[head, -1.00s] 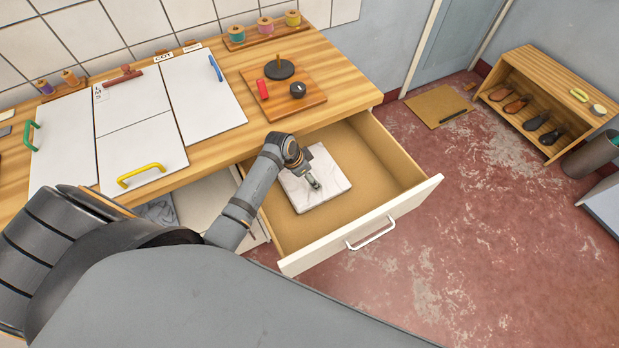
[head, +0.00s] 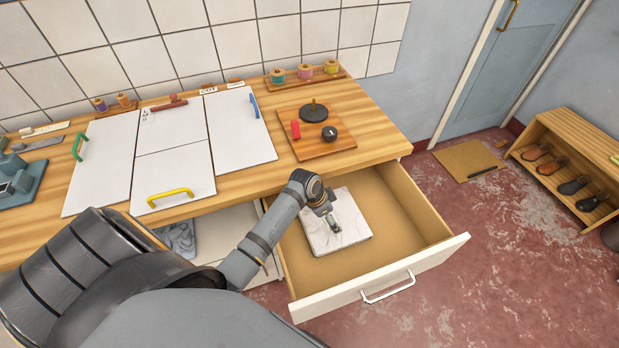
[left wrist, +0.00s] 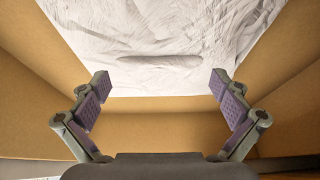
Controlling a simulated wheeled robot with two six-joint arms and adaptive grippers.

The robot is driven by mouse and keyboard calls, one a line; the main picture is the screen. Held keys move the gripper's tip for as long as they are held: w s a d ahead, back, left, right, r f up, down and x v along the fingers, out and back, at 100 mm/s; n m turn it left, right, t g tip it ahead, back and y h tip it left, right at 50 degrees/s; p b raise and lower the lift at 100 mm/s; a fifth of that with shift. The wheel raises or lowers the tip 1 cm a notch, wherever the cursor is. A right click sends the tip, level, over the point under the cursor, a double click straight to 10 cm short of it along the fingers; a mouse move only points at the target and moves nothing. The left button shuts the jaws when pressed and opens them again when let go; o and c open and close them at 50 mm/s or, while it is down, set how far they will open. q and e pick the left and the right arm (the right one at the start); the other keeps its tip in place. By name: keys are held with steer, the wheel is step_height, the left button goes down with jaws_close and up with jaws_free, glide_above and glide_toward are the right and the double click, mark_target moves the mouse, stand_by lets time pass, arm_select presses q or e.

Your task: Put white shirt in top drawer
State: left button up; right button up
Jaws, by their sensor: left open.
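The white shirt (head: 352,218) lies folded and flat in the open top drawer (head: 405,240), towards its left side. It fills the top of the left wrist view (left wrist: 160,40), where its creased surface and near edge show. My left gripper (head: 334,228) is over the shirt in the head view. In the left wrist view my left gripper (left wrist: 165,90) has its fingers wide apart, with nothing between them. I cannot tell whether the fingertips touch the shirt. My right gripper is not in view.
The drawer's white front and handle (head: 388,287) stick out over the red floor. Above it is the wooden counter (head: 375,130) with white boards (head: 240,125) and a small wooden board (head: 316,146) of tools. Grey cloth (head: 178,240) lies in the compartment left of the drawer.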

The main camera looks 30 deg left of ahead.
arm_select(q)
steer(key=v, duration=0.2)
steer(key=shift+a+r, duration=0.1)
steer(key=shift+r, duration=0.25)
steer(key=s+a, duration=0.2)
steer(key=s, duration=0.1)
steer(key=s+a, duration=0.5)
steer(key=s, duration=0.2)
steer(key=shift+a+r, duration=0.2)
steer(key=shift+r, duration=0.15)
